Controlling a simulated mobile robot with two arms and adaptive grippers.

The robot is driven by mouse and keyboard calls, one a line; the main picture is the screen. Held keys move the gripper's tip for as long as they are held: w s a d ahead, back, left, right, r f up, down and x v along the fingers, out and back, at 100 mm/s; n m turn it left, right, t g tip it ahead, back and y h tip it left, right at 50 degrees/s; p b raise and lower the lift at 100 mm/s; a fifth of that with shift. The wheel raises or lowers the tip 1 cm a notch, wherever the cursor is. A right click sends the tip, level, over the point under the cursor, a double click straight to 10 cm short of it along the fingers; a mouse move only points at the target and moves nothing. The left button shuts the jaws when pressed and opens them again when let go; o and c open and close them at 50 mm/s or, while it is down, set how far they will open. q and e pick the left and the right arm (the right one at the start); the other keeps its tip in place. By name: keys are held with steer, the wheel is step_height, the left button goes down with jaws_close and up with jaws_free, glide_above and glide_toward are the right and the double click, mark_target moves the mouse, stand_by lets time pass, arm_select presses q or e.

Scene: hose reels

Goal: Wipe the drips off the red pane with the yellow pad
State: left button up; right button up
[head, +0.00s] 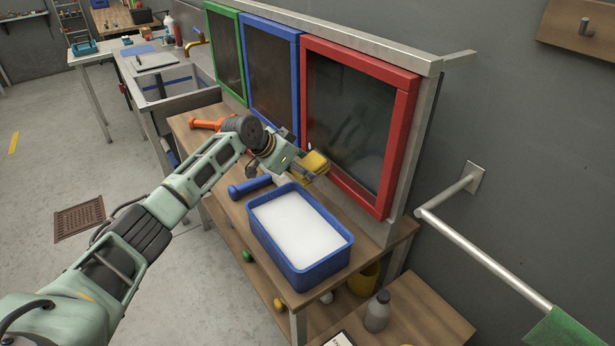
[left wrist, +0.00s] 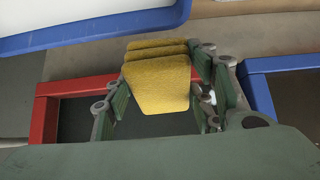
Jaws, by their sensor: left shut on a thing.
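The red pane (head: 349,120) is a dark glass panel in a red frame, the rightmost of three in the head view. Its red frame also shows in the left wrist view (left wrist: 44,130). My left gripper (head: 312,168) is shut on the yellow pad (head: 316,160) and holds it near the lower left part of the red frame, above the bench. I cannot tell whether the pad touches the pane. The pad fills the middle between the fingers in the left wrist view (left wrist: 158,85). Pale smudges show on the glass, but single drips are not clear. My right gripper is not in view.
A blue tub (head: 326,262) with white contents stands on the wooden bench below the red pane. Blue (head: 272,75) and green (head: 227,55) panes stand to the left. A metal rail (head: 490,262) is at right.

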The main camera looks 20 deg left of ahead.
arm_select(q)
steer(key=shift+w+a, duration=0.4)
steer(key=shift+a, duration=0.05)
steer(key=shift+w+a+b, duration=0.5)
steer(key=shift+a+b, duration=0.25)
steer(key=shift+b, duration=0.4)
steer(key=w+a+b, duration=0.1)
steer(key=a+b, duration=0.1)
steer(key=b, duration=0.1)
steer(key=w+a+b, duration=0.1)
steer(key=a, duration=0.1)
steer(key=shift+w, duration=0.3)
steer(key=shift+a+r, duration=0.1)
steer(key=s+a+p, duration=0.3)
steer(key=s+p, duration=0.1)
steer(key=s, duration=0.2)
steer(key=shift+a, duration=0.4)
